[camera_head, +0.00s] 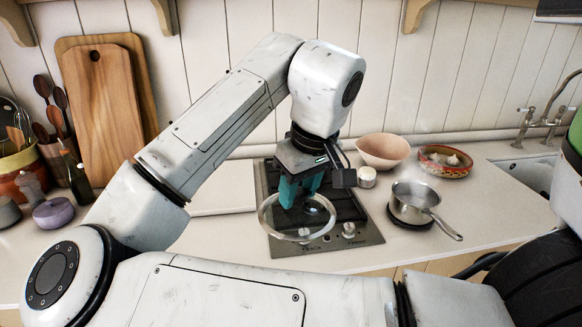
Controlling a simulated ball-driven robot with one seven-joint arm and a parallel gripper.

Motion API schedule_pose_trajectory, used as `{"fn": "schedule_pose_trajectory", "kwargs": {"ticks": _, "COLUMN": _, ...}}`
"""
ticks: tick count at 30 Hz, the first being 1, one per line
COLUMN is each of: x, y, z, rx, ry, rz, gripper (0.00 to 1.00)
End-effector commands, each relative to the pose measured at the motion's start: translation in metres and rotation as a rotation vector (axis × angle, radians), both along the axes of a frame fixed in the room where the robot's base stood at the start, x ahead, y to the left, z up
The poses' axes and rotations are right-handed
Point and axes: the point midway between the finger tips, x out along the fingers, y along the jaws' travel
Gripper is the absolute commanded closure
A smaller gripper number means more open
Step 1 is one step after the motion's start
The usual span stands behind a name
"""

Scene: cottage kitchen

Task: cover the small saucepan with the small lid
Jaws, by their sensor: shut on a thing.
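My gripper (302,190) has teal fingers and points down over the front of the black hob. It is shut on a round glass lid (318,218) with a pale metal rim. The lid's knob is hidden between the fingers. The lid is held above the hob's front panel; its exact height is hard to tell. A small steel saucepan (414,192) stands upright to the right of the hob, on a dark round base. Its handle points toward the front right. Its top is uncovered, and the lid is to its left, apart from it.
The hob (360,236) has knobs along its front. Behind the saucepan are a pink bowl (383,150), a patterned red dish (446,158) and a small white pot (367,177). A sink (530,173) with a tap is at the right. Cutting boards (102,120) lean at the left.

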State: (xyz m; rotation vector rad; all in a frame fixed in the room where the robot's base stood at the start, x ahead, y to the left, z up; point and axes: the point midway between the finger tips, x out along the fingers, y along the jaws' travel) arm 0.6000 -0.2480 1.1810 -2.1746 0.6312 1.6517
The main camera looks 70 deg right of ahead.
Motion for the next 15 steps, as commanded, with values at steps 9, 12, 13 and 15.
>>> {"fn": "schedule_pose_trajectory", "kwargs": {"ticks": 9, "x": 0.04, "y": 0.054, "z": -0.072, "rx": -0.002, "ry": 0.01, "rz": 0.13, "gripper": 1.0}}
{"fn": "schedule_pose_trajectory", "kwargs": {"ticks": 12, "x": 0.058, "y": 0.079, "z": -0.105, "rx": -0.002, "ry": 0.011, "rz": 0.188, "gripper": 1.0}}
{"fn": "schedule_pose_trajectory", "kwargs": {"ticks": 13, "x": 0.063, "y": 0.086, "z": -0.116, "rx": -0.003, "ry": 0.011, "rz": 0.204, "gripper": 1.0}}
{"fn": "schedule_pose_trajectory", "kwargs": {"ticks": 15, "x": 0.077, "y": 0.104, "z": -0.139, "rx": -0.003, "ry": 0.01, "rz": 0.244, "gripper": 1.0}}
